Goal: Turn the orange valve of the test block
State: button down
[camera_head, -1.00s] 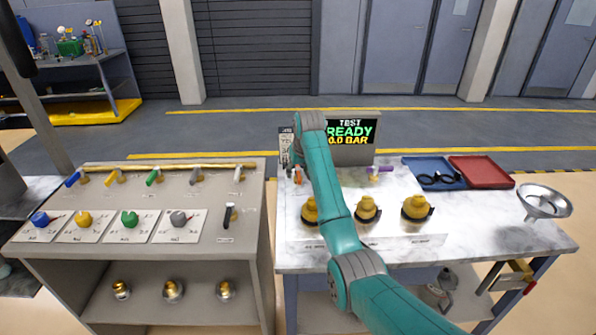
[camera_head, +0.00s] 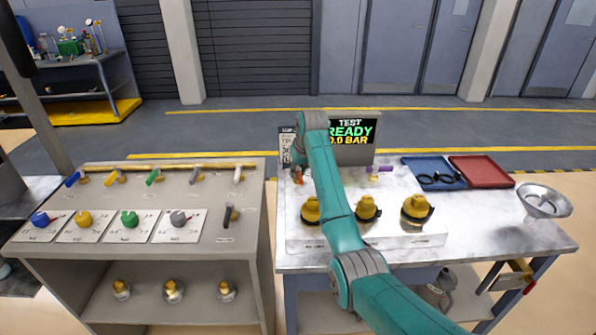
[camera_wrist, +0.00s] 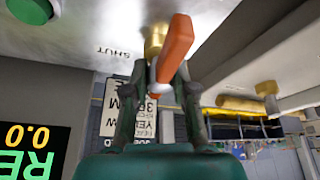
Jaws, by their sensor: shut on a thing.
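The orange valve handle (camera_wrist: 175,45) shows in the wrist view, on a brass stem (camera_wrist: 155,40) at the pale panel of the test block. The word SHUT is printed on the panel beside it. My gripper (camera_wrist: 160,88) has one finger on each side of the handle and is shut on it. The handle lies tilted in the picture. In the head view, a small orange part of the valve (camera_head: 299,180) shows left of my arm, which hides much of the block's left side and my fingers.
The display (camera_head: 350,133) behind the block reads TEST READY 0.0 BAR. A purple-handled valve (camera_head: 380,169) and several brass knobs (camera_head: 417,208) are on the block.

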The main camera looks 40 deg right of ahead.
jog(key=n, duration=0.2)
jog(key=n+y, duration=0.1)
jog(key=n, duration=0.1)
jog(key=shift+d+y, duration=0.1)
jog(key=shift+y, duration=0.2)
jog(key=n+y, duration=0.1)
jog(key=n, duration=0.3)
jog(key=shift+g, duration=0.3)
jog(key=n+g+y, duration=0.1)
jog(key=n, duration=0.3)
jog(key=shift+r+y, duration=0.1)
jog(key=shift+y, duration=0.3)
jog(key=shift+n+g+y, duration=0.4)
jog(key=shift+n+g, duration=0.3)
jog(key=shift+n, duration=1.4)
jog(key=c, duration=0.9)
grip_release()
jog(key=shift+c, duration=0.2)
jog(key=v, duration=1.1)
jog(key=shift+r, duration=0.4)
